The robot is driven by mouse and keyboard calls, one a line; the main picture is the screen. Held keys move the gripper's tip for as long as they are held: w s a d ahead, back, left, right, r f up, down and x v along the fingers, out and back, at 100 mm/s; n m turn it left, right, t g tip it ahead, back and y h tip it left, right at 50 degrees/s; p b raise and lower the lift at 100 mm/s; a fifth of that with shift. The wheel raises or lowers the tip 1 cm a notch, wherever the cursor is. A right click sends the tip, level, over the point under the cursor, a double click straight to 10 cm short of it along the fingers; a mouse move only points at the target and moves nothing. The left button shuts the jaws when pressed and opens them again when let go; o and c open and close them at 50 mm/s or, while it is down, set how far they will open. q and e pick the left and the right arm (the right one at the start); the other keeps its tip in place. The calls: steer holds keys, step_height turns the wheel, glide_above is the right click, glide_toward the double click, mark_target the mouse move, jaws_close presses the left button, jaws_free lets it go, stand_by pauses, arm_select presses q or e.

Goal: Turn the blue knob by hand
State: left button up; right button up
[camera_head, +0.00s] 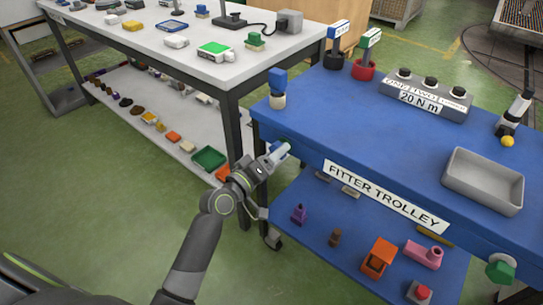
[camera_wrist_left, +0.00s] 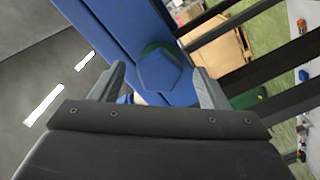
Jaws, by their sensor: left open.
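The blue knob (camera_wrist_left: 165,74) shows in the left wrist view as a faceted blue block with a dark green ring behind it, on the blue trolley's side. My left gripper (camera_wrist_left: 163,88) is open, with one finger on each side of the knob. I cannot tell whether either finger touches it. In the head view my left gripper (camera_head: 277,152) is at the left end of the trolley's front edge, and the knob is mostly hidden behind it. My right gripper is not in view.
The blue trolley top (camera_head: 340,120) carries a grey tray (camera_head: 484,180), a labelled grey block (camera_head: 425,97) and several upright tools. A green knob (camera_head: 500,271) sits at its right front. A white-topped table (camera_head: 180,62) stands at the left. Small parts lie on the trolley's lower shelf.

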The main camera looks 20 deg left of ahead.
arm_select(q)
steer(key=b+v, duration=0.1)
steer(key=v, duration=1.6)
steer(key=shift+s+b, duration=0.2)
steer(key=shift+b, duration=0.2)
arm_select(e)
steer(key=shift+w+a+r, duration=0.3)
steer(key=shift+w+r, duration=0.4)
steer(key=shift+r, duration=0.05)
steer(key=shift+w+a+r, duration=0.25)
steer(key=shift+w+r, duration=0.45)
arm_select(q)
steer(key=shift+a, duration=0.1)
